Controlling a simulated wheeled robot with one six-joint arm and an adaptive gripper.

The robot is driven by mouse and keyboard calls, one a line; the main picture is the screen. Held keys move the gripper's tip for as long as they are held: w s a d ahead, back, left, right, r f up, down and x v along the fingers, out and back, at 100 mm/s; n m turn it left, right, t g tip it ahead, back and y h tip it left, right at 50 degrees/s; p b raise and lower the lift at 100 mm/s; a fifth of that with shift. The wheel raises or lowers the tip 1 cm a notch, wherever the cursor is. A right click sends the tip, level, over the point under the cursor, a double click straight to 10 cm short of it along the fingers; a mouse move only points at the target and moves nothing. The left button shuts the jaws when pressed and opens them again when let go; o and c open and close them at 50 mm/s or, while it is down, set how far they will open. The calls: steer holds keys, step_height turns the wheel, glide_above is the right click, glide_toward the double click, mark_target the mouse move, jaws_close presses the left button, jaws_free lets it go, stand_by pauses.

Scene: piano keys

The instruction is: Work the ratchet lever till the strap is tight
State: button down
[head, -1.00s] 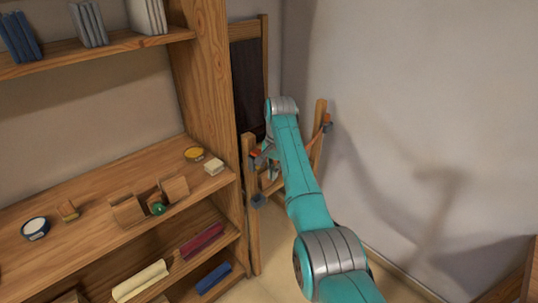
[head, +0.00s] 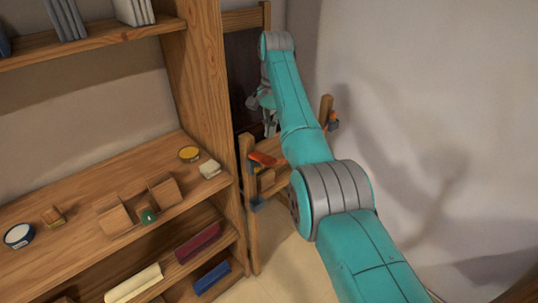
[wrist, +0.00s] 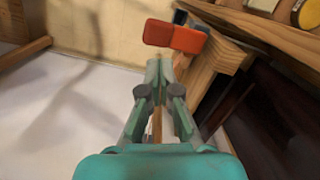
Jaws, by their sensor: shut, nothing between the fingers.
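The red-orange lever handle (head: 262,159) sticks out beside the top of the left wooden post (head: 247,190). In the wrist view the red-orange handle (wrist: 176,37) lies just beyond my fingertips, with a visible gap. My gripper (wrist: 161,72) is shut and empty, fingers pointing toward the handle. In the head view my gripper (head: 262,100) is small, partly hidden by my arm, and above and behind the handle. A dark blue part (head: 257,204) sits lower on the left post. A small orange piece (head: 333,116) is on the right post (head: 325,112). The strap's tightness cannot be told.
A wooden shelf unit (head: 205,90) stands close on the left, holding books, blocks, a yellow-topped tin (head: 189,154) and a white-rimmed bowl (head: 19,236). A dark panel (head: 240,75) is behind the posts. A pale wall (head: 430,90) closes the right side.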

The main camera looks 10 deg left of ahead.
mark_target(269, 157)
steer(key=shift+f, duration=0.1)
steer(key=shift+s+a+f, duration=0.1)
steer(key=shift+s+f, duration=0.1)
steer(key=shift+f, duration=1.5)
steer(key=shift+s+f, duration=0.15)
steer(key=shift+f, duration=1.55)
steer(key=shift+f, duration=0.1)
